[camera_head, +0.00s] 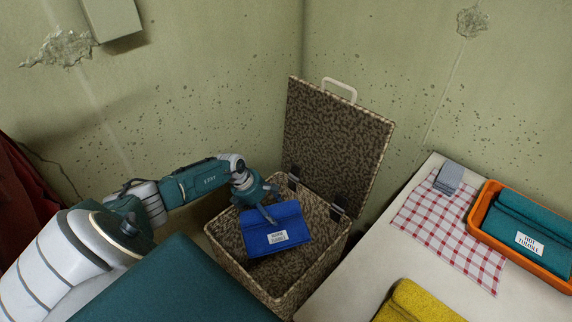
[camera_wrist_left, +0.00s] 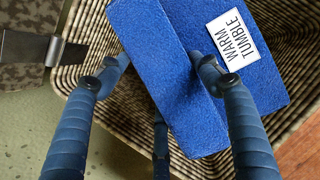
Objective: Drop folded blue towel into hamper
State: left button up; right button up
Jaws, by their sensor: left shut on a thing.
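The folded blue towel (camera_head: 291,219) has a white label on its front, which reads "WARM TUMBLE" in the left wrist view (camera_wrist_left: 178,100). My left gripper (camera_head: 266,212) is shut on it at the towel's upper left part. The towel hangs over the mouth of the brown woven hamper (camera_head: 330,255), inside its outline as seen from the head. How high it is above the rim is hard to tell. The hamper's lid (camera_head: 335,140) stands open at the back, with a pale handle. The towel hides part of the hamper's inside. My right gripper is not in view.
A pale table (camera_head: 345,300) right of the hamper holds a red checked cloth (camera_head: 440,225), a grey item (camera_head: 449,178), an orange tray (camera_head: 478,215) with a teal towel (camera_head: 535,220), and a yellow towel (camera_head: 415,303). Walls close in behind the hamper.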

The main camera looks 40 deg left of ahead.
pick_arm(q)
jog(key=shift+f, duration=0.15)
jog(key=o, duration=1.4)
jog(key=v, duration=0.7)
jog(key=shift+r, duration=0.3)
